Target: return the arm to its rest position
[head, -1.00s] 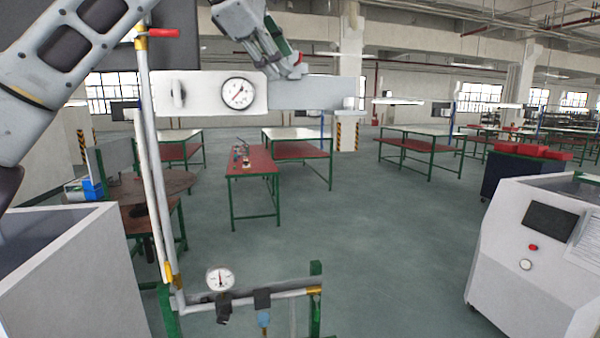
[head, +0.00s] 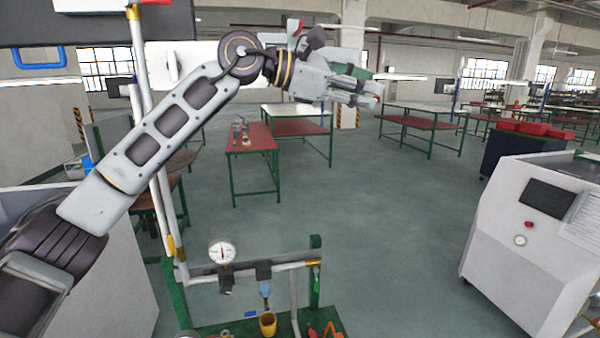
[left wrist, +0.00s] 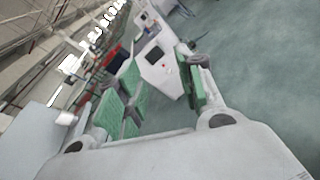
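My left arm reaches in from the lower left of the head view. It slopes up to the right across the upright pipe (head: 153,190). My left gripper (head: 365,88) is held in the air at the upper middle and points right. It has nothing in it. In the left wrist view, the two green-padded fingers of the left gripper (left wrist: 160,78) stand apart with empty space between them. My right gripper is not seen in either view.
A pipe rig with a round gauge (head: 222,250) and a yellow cup (head: 267,324) stands below the arm. A white console (head: 535,240) is at the right. Red-topped benches (head: 252,138) stand farther back. Open floor (head: 390,230) lies between.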

